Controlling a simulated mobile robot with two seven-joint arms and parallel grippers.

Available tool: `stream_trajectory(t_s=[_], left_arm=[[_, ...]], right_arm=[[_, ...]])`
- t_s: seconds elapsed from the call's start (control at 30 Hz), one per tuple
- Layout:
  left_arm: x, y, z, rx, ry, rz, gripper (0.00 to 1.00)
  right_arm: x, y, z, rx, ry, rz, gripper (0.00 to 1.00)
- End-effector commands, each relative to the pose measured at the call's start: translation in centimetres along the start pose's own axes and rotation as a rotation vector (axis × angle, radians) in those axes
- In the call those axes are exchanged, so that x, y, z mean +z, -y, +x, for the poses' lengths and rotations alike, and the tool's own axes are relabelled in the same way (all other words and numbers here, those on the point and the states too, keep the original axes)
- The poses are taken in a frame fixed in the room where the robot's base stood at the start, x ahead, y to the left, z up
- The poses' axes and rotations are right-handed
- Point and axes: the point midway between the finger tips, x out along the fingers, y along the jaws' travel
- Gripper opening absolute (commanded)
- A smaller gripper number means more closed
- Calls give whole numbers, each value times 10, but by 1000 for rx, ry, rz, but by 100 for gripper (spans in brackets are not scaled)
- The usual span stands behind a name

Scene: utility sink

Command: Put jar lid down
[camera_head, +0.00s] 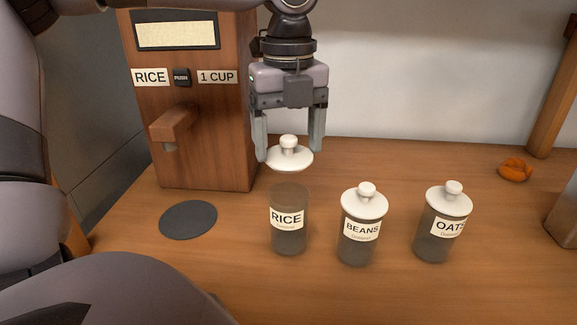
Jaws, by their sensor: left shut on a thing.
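A white jar lid (289,158) with a round knob is held at the fingertips of my left gripper (289,143). The gripper points straight down and is shut on the lid. The lid is a little above the mouth of the RICE jar (288,231), with a visible gap between them. The RICE jar stands upright on the wooden counter (370,297) and has no lid on it. My right gripper is not in view.
The BEANS jar (358,240) and the OATS jar (436,238) stand to the right with white lids on. A wooden rice dispenser (205,120) stands behind left, with a dark round mat (188,220) before it. A small orange object (515,169) lies far right.

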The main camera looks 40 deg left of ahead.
Motion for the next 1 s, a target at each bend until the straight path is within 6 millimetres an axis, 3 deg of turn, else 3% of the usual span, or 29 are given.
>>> stream_trajectory(t_s=[0.03,0.2,0.4,0.7,1.0], left_arm=[[1,1,-18,-6,7,-2,48],[0,1,-68,-4,5,-1,48],[0,0,-110,-2,3,1,48],[0,0,-132,0,0,2,48],[0,0,-127,2,0,-34,48]], right_arm=[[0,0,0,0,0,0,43],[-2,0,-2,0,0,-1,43],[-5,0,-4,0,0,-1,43],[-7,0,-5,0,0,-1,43],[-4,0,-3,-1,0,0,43]])
